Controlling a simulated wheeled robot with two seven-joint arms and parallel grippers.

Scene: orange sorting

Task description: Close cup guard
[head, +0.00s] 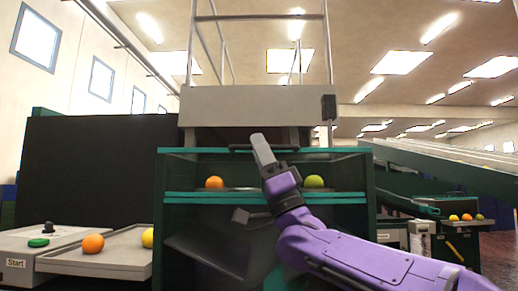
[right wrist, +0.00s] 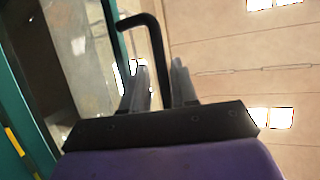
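The cup guard (head: 345,167) looks like a see-through panel at the front of the teal-edged machine in the middle of the head view. Its black bar handle (head: 240,148) lies along the top edge. My right gripper (head: 262,150) is raised at this handle, its fingers pointing up. In the right wrist view, the handle (right wrist: 152,38) runs down between the two grey fingers of my right gripper (right wrist: 160,82), and they seem closed on it. The handle's far end is hidden. My left gripper is not in view.
An orange fruit (head: 214,182) and a green fruit (head: 313,181) sit inside the machine. A side tray (head: 120,262) at left holds an orange and a yellow fruit, beside a panel with a green button (head: 39,243). A conveyor (head: 440,165) stands at right.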

